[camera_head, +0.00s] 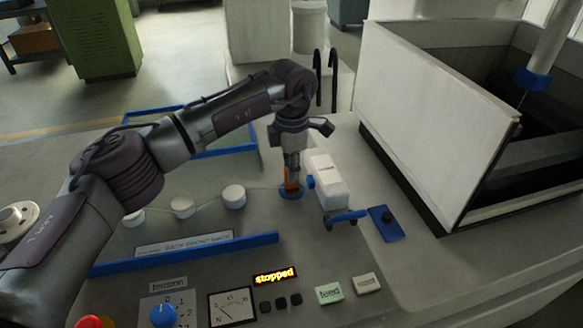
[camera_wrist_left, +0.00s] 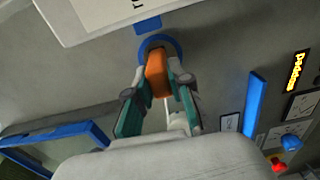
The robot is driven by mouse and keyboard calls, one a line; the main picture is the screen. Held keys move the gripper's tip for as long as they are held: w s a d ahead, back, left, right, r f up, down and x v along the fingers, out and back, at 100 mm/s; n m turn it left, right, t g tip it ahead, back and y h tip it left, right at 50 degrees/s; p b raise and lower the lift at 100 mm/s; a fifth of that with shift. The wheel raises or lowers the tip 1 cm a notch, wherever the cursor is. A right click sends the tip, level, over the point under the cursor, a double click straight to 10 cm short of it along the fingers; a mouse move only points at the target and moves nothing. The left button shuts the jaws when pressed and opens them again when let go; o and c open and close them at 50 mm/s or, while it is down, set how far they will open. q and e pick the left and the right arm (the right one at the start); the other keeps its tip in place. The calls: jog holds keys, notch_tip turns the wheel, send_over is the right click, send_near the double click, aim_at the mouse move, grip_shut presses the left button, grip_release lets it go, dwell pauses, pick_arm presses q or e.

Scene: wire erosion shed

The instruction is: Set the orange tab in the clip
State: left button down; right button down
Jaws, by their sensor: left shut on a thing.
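My left gripper (camera_head: 291,172) points down and is shut on the orange tab (camera_head: 292,183). In the left wrist view the orange tab (camera_wrist_left: 157,76) sits between the two fingertips. The tab is over a blue ring (camera_head: 291,194) on the panel, beside a white box; whether it touches the ring I cannot tell. The ring also shows in the left wrist view (camera_wrist_left: 174,45), just beyond the tab. A small blue bracket (camera_head: 345,218) is at the box's near end. I cannot tell which blue part is the clip. My right gripper is out of view.
The white box (camera_head: 327,188) stands right of the gripper, with a blue plate (camera_head: 386,223) beyond it. White round knobs (camera_head: 233,196) line the panel to the left. A blue rail (camera_head: 190,253) and controls with a "stopped" display (camera_head: 274,276) lie in front. A large tank (camera_head: 440,120) stands right.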

pick_arm(q)
jog(key=c, duration=1)
grip_release()
jog(key=shift+r, duration=0.15)
